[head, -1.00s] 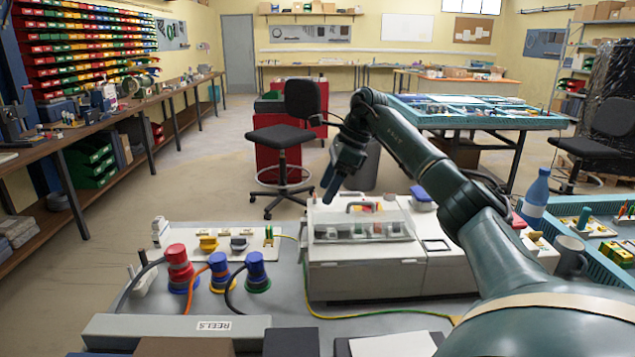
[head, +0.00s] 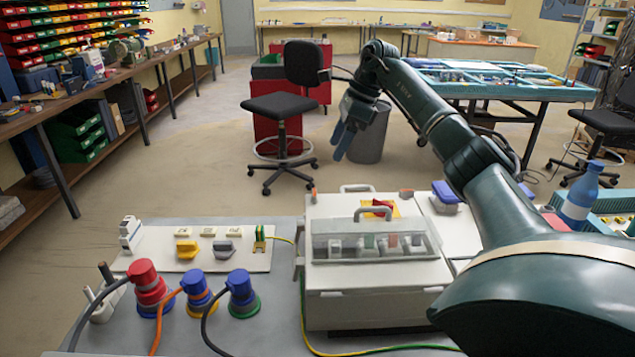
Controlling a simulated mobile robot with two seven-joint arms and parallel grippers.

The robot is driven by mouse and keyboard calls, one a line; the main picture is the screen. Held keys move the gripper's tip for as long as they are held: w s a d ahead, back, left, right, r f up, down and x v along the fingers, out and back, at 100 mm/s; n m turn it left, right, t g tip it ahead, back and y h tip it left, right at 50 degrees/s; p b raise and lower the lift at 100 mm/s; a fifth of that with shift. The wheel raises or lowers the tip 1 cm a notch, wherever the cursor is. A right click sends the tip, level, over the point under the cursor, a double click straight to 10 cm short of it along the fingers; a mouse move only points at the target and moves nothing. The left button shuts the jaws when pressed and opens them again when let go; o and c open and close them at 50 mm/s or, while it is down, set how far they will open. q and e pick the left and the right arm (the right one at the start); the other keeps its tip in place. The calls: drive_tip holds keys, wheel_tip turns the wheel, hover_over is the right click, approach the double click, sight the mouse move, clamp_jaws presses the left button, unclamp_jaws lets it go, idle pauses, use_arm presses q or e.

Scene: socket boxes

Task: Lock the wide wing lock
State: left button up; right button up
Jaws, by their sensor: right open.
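A white panel (head: 151,262) lies on the grey bench at left and carries a yellow winged piece (head: 186,249) and a grey winged piece (head: 223,248). These look like wing locks, but I cannot tell which is the wide one or whether either is locked. My right gripper (head: 345,148) is open and appears empty. It points down in the air beyond the socket box, apart from the panel and to its upper right. My left gripper is out of view.
A grey-white socket box (head: 365,283) with a clear cover, handles and a red switch (head: 380,207) stands right of the panel. Red (head: 147,284) and blue (head: 240,290) plugs with cables stand in front of the panel. A blue bottle (head: 580,198) is at right.

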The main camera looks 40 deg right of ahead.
sight(315, 192)
drive_tip(key=x, duration=1.1)
drive_tip(key=shift+a+f, duration=0.15)
drive_tip(key=shift+f, duration=0.15)
drive_tip(key=shift+w+a+f, duration=0.1)
drive_tip(key=shift+f, duration=0.4)
drive_tip(key=shift+c, duration=0.5)
drive_tip(key=c, duration=0.9)
drive_tip(key=shift+p, duration=0.3)
